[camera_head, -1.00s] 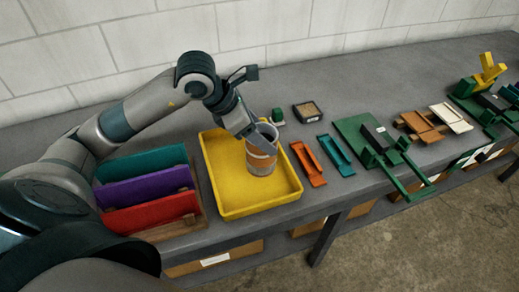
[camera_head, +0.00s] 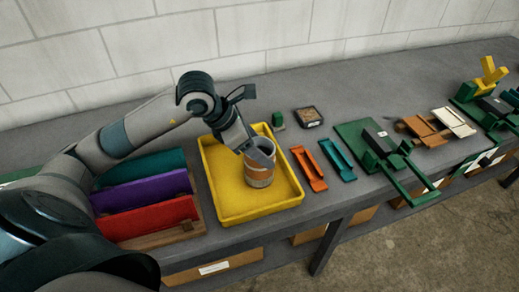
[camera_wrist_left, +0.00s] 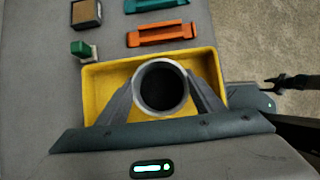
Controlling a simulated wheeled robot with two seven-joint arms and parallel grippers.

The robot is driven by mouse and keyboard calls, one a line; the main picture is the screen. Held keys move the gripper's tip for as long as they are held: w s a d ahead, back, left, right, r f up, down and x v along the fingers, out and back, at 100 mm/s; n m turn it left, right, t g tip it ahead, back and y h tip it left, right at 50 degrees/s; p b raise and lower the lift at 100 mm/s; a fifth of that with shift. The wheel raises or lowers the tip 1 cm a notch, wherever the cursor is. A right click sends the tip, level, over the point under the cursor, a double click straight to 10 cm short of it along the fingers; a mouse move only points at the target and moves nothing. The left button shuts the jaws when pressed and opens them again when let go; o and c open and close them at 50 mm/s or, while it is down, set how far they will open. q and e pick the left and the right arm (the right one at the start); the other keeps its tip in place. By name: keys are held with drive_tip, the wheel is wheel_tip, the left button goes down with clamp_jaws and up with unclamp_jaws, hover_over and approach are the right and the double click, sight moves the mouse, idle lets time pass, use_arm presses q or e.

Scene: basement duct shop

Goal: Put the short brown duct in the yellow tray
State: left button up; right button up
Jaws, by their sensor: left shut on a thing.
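The short brown duct (camera_head: 260,171) is an upright open tube with a brown side and a grey rim. It stands in or just above the yellow tray (camera_head: 220,197), toward the tray's right side; whether its base touches the floor cannot be told. My left gripper (camera_head: 262,158) is shut on the duct's upper wall. In the left wrist view the duct's round dark mouth (camera_wrist_left: 161,88) sits between the two fingers, with the yellow tray (camera_wrist_left: 97,93) around it.
A small green block (camera_head: 278,120) and a dark box (camera_head: 308,116) sit behind. A green fixture (camera_head: 375,148) is farther right.

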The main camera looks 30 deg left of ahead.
use_arm(q)
drive_tip(key=o, duration=1.5)
drive_tip(key=shift+c, duration=0.2)
drive_tip(key=shift+o, duration=0.2)
drive_tip(key=shift+r, duration=0.1)
